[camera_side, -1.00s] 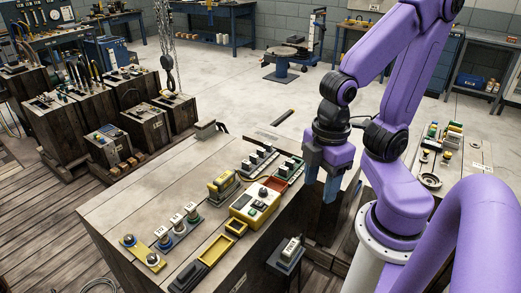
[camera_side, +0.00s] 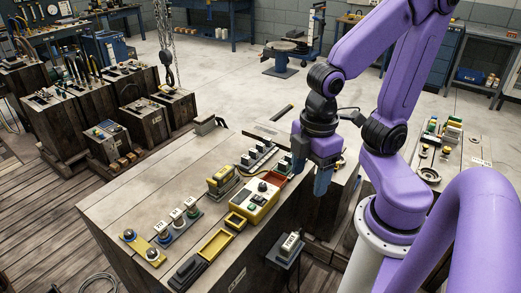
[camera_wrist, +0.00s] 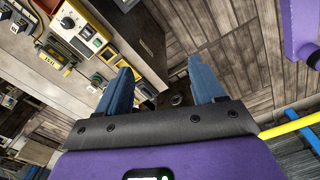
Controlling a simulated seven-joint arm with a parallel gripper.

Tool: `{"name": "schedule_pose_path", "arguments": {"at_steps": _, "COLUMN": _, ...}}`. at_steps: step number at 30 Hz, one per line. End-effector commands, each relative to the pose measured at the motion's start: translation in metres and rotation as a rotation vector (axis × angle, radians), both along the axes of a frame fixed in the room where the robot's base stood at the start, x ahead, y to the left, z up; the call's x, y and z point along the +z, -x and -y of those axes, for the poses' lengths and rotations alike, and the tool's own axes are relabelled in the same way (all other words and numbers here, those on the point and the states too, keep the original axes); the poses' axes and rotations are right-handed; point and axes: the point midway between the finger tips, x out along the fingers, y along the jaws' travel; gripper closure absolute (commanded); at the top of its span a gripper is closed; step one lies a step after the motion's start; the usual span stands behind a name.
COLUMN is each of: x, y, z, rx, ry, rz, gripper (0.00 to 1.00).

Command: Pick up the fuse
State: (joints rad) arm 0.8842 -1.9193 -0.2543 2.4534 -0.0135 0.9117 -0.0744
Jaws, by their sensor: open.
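My gripper (camera_side: 318,180) is above the right edge of the wooden bench (camera_side: 140,195) in the side view, with its blue fingers pointing down. In the wrist view the two fingers of my gripper (camera_wrist: 163,82) stand apart with nothing between them. Several small labelled parts could be the fuse: a row of white-topped pieces (camera_side: 176,226) on the bench, and a white-labelled piece (camera_side: 290,243) on a small dark stand in front. The labels are too small to read, so I cannot tell which is the fuse.
A yellow and white control box (camera_side: 262,197) stands on the bench below and left of my gripper; it shows in the wrist view (camera_wrist: 85,38). Yellow trays (camera_side: 216,245) and a yellow-topped block (camera_side: 221,182) are beside it. A chain hook (camera_side: 168,75) hangs behind.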

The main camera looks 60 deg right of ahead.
Motion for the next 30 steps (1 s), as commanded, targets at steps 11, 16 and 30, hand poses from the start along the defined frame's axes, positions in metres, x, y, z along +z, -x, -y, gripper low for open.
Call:
{"name": "schedule_pose_path", "arguments": {"at_steps": 11, "x": -0.002, "y": -0.148, "z": 0.001, "rx": 0.123, "ry": 0.079, "rz": 0.054, "gripper": 0.32}}
{"name": "schedule_pose_path", "arguments": {"at_steps": 16, "x": -0.012, "y": -0.218, "z": 0.033, "rx": 0.187, "ry": 0.128, "rz": 0.057, "gripper": 0.32}}
{"name": "schedule_pose_path", "arguments": {"at_steps": 30, "x": -0.069, "y": -0.350, "z": 0.210, "rx": 0.363, "ry": 0.257, "rz": -0.018, "gripper": 0.32}}
